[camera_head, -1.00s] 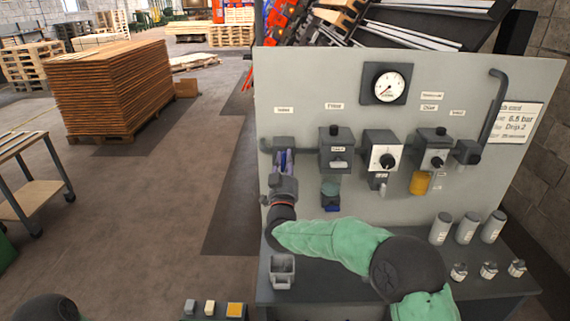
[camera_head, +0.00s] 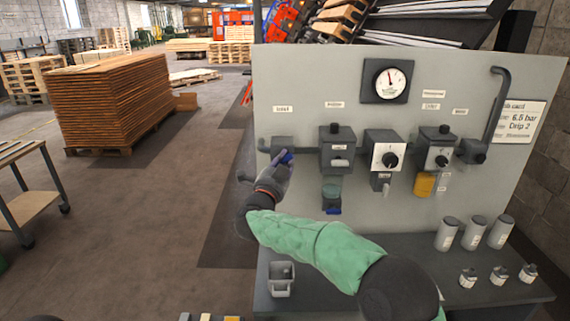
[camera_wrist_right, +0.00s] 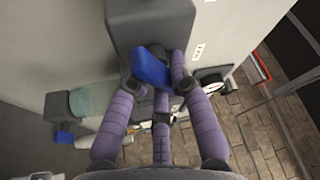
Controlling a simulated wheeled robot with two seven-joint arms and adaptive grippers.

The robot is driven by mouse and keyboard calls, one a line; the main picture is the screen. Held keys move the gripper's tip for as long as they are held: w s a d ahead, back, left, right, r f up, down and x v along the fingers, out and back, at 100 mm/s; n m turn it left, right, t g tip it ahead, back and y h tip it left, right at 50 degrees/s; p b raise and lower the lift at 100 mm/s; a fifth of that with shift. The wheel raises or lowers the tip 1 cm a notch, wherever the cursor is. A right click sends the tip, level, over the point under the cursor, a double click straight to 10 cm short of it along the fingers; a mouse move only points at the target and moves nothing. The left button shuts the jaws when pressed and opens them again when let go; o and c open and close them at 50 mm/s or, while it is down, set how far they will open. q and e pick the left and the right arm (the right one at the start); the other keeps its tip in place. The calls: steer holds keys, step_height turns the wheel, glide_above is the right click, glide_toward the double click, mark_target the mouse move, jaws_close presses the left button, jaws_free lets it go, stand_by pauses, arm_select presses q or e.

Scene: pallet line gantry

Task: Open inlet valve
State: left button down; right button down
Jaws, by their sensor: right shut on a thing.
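The inlet valve (camera_head: 282,144) is a dark grey block on the upper left of the panel, under a small label, with a blue handle (camera_head: 285,156). My right gripper (camera_head: 279,167) is shut on the blue handle, with the arm reaching in from the lower right. In the right wrist view the blue handle (camera_wrist_right: 152,68) lies tilted between the purple fingers (camera_wrist_right: 157,88), against the grey valve body (camera_wrist_right: 150,25). The fingers hide part of the handle. The pressure gauge (camera_head: 388,81) has its needle pointing up. My left gripper is not in view.
The panel (camera_head: 300,90) also holds a filter unit (camera_head: 337,148), a regulator with a black knob (camera_head: 385,152) and a lubricator with a yellow bowl (camera_head: 424,184). A grey cup (camera_head: 281,279) and several canisters (camera_head: 473,232) stand on the bench (camera_head: 350,245).

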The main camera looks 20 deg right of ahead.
steer(key=m+g, duration=0.1)
steer(key=m, duration=0.2)
steer(key=m+g, duration=0.1)
steer(key=m, duration=0.2)
steer(key=shift+f, duration=0.2)
steer(key=shift+m, duration=0.4)
steer(key=c, duration=1.1)
jaws_free()
steer(key=shift+a, duration=0.1)
steer(key=v, duration=1.2)
steer(key=shift+r, duration=0.3)
steer(key=shift+y, duration=0.4)
